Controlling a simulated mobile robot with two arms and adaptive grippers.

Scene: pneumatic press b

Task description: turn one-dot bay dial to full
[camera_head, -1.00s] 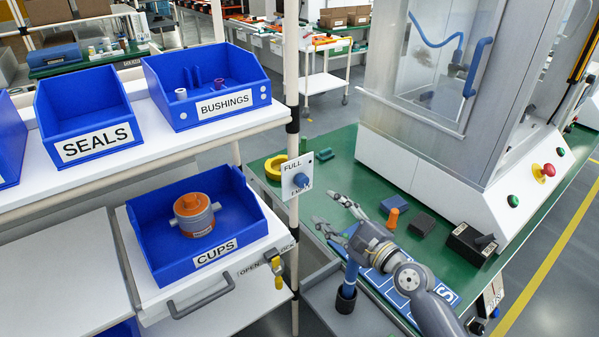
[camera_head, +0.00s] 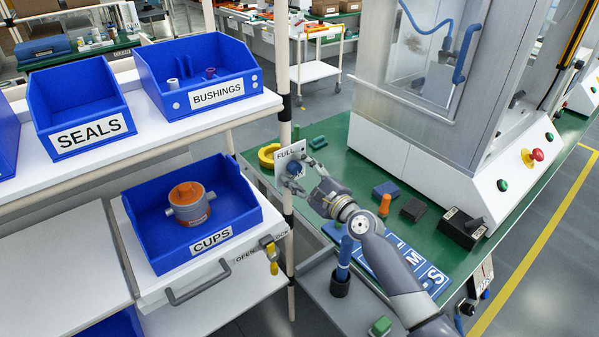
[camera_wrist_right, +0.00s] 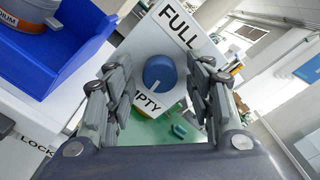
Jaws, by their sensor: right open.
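The dial (camera_wrist_right: 159,73) is a round blue knob on a white plate (camera_wrist_right: 186,40) marked FULL at one end and EMPTY at the other. Its white pointer line points towards the EMPTY lettering, which is partly covered by a finger. In the head view the plate (camera_head: 283,155) is on the shelf post, with the dial (camera_head: 292,168) partly hidden by my fingers. My right gripper (camera_head: 303,175) is open in front of the dial. In the right wrist view its fingers (camera_wrist_right: 163,85) stand either side of the dial, with gaps showing. I cannot make out a one-dot mark. My left gripper is not in view.
Left of the post, a blue CUPS bin (camera_head: 160,262) holds an orange-topped cup, with SEALS (camera_head: 88,140) and BUSHINGS (camera_head: 218,93) bins above. Right is a green bench (camera_head: 345,165) with a yellow ring (camera_head: 268,156), small blocks and the press (camera_head: 440,150).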

